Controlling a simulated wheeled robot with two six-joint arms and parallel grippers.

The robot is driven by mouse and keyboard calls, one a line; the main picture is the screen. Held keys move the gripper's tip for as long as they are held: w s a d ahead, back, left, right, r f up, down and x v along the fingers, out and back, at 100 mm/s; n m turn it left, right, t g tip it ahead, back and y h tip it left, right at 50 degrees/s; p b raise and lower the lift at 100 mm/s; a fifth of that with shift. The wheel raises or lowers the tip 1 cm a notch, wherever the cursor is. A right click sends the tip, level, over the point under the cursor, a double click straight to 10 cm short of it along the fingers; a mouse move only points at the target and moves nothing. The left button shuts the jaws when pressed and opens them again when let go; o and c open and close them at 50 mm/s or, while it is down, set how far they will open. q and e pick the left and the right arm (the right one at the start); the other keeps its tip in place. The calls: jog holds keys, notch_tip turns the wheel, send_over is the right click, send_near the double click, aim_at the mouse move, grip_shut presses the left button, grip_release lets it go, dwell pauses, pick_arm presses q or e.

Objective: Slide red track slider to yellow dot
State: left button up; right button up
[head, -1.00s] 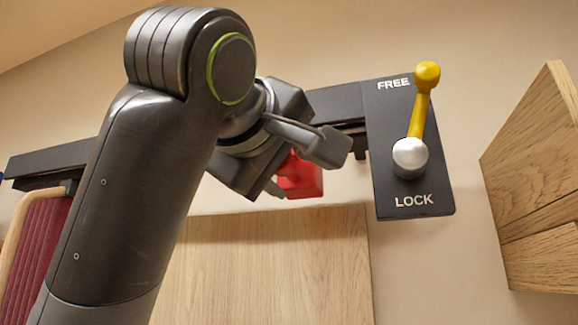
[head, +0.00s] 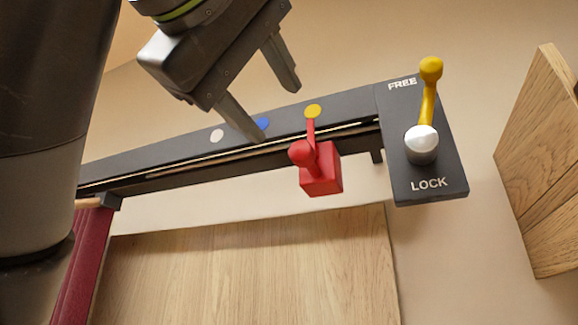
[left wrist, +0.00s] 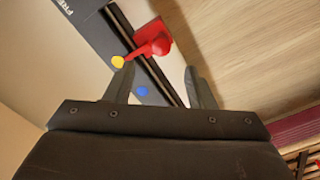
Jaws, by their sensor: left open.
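The red track slider (head: 322,172) hangs on the dark wall track (head: 170,152). Its upright pointer reaches the lower edge of the yellow dot (head: 312,111). My left gripper (head: 277,112) is open and empty, up and left of the slider, over the blue dot (head: 262,123). In the left wrist view, the slider (left wrist: 152,42) and yellow dot (left wrist: 118,62) lie beyond the spread fingers (left wrist: 159,68), with clear space between fingers and slider. A white dot (head: 217,135) is farther left on the track. My right gripper is not in view.
At the track's right end, a dark plate (head: 433,165) carries a yellow-handled lever (head: 429,90) pointing up to FREE. A wooden box (head: 540,165) juts out at right. A wood panel (head: 250,265) is below and a maroon panel (head: 80,260) at lower left.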

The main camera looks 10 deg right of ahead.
pick_arm(q)
jog(key=shift+b+v, duration=0.95)
jog(key=shift+v, duration=1.05)
